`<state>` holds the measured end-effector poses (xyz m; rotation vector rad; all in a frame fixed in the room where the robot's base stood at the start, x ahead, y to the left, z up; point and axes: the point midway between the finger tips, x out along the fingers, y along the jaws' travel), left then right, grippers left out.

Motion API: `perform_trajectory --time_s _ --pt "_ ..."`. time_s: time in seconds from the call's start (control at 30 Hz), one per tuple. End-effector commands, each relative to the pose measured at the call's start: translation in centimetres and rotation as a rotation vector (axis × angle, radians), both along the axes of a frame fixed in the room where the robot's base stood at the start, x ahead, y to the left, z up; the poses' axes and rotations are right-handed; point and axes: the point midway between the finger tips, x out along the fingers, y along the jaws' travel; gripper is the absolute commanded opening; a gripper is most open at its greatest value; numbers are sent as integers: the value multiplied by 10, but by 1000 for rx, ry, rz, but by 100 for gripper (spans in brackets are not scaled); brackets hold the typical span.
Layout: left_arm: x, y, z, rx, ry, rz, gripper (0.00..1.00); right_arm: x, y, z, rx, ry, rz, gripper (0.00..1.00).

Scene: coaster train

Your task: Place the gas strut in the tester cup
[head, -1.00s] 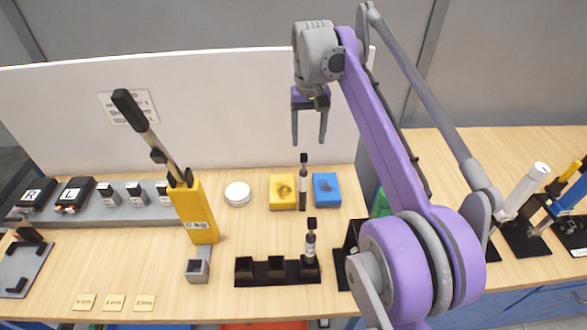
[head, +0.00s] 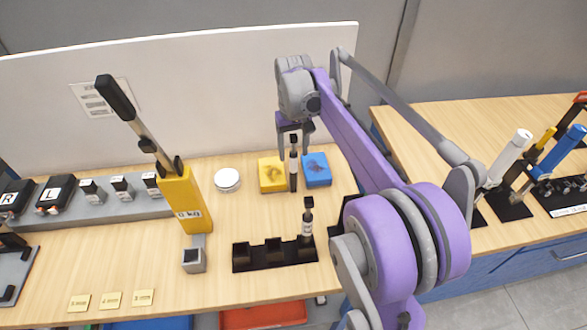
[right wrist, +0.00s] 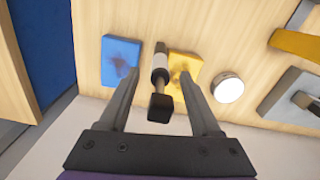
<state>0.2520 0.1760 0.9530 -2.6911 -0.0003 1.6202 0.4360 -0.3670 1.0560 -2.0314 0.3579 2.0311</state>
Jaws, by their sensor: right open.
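A gas strut (head: 293,168) with a black top and a grey and black body stands upright between the yellow and blue pads. It also shows in the right wrist view (right wrist: 160,70), between the fingers. My right gripper (head: 294,149) is open, pointing down, with its fingers either side of the strut's upper part; I see no grip on it. A second strut (head: 307,218) stands in the right slot of the black rack. The grey tester cup (head: 194,258) sits at the foot of the yellow tester (head: 184,205), which reads 0 kg, and looks empty. My left gripper is out of view.
The yellow pad (head: 270,175) and blue pad (head: 317,170) flank the strut closely. A white round tin (head: 227,180) stands left of them. The black rack (head: 262,256) lies in front, right of the cup. The tester's long lever (head: 133,122) leans up and left.

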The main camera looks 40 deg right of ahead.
Motion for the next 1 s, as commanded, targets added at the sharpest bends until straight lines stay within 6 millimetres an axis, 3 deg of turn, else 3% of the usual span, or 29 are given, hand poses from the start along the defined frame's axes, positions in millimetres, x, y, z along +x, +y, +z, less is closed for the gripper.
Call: perform_trajectory --time_s 0.1,0.37,0.73,1.0 --pt "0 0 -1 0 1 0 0 0 0 -13 0 0 0 65" --pt "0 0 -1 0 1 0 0 0 0 -15 0 0 0 65" --pt "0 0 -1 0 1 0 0 0 0 -15 0 0 0 0" --pt "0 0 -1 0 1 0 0 0 0 -15 0 0 0 0"
